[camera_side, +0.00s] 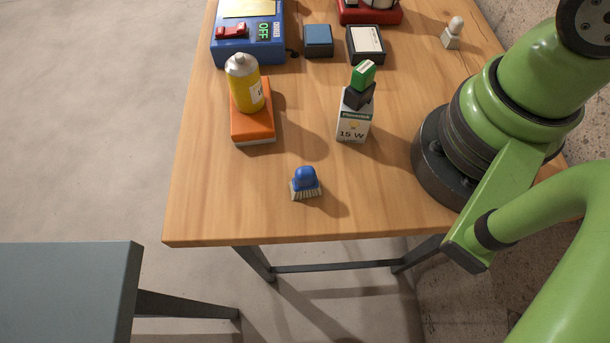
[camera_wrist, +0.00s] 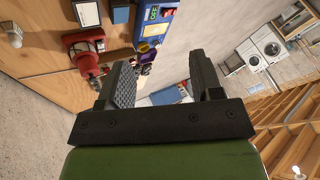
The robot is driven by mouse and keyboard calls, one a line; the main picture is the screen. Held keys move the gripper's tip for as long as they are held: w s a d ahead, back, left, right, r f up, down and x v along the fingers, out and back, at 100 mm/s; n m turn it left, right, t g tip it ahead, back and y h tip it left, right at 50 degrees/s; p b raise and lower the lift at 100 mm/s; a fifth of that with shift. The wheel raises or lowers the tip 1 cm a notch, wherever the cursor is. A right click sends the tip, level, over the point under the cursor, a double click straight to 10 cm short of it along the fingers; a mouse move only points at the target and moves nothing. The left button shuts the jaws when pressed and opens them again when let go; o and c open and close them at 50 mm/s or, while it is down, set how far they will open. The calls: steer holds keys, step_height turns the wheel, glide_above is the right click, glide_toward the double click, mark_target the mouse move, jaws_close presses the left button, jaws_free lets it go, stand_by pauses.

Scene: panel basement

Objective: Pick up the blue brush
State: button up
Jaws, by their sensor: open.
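The blue brush (camera_side: 305,183) stands on the wooden table (camera_side: 230,205) near its front edge. Its blue handle is up and its pale bristles face down. My gripper (camera_wrist: 165,75) shows in the wrist view, with its two dark fingers apart and nothing between them. It points past the table's far end, over the floor and toward the room beyond. The brush is not in the wrist view. In the side view the gripper is out of frame, so its distance from the brush cannot be told.
A yellow spray can (camera_side: 243,84) stands on an orange block (camera_side: 252,118) behind the brush. A white bulb box (camera_side: 354,117) with dark and green pieces on top stands behind right. A blue switch box (camera_side: 247,40) is at the back left. The table around the brush is clear.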

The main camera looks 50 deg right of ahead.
steer(key=a+f+m+g, duration=0.1)
steer(key=a+f+g, duration=0.1)
steer(key=a+f, duration=0.3)
steer(key=a+f+m+g+h, duration=0.1)
steer(key=a+f+g, duration=0.1)
steer(key=a+f, duration=0.4)
steer(key=a+f+m+g+h, duration=0.1)
steer(key=a+f+g, duration=0.1)
steer(key=a+f, duration=0.4)
steer(key=shift+w+f, duration=0.2)
steer(key=shift+f, duration=0.4)
glide_above(305, 171)
step_height(305, 171, down, 4)
steer(key=shift+s+a+f, duration=0.1)
steer(key=shift+f, duration=2.85)
steer(key=shift+c, duration=0.4)
steer(key=c, duration=0.9)
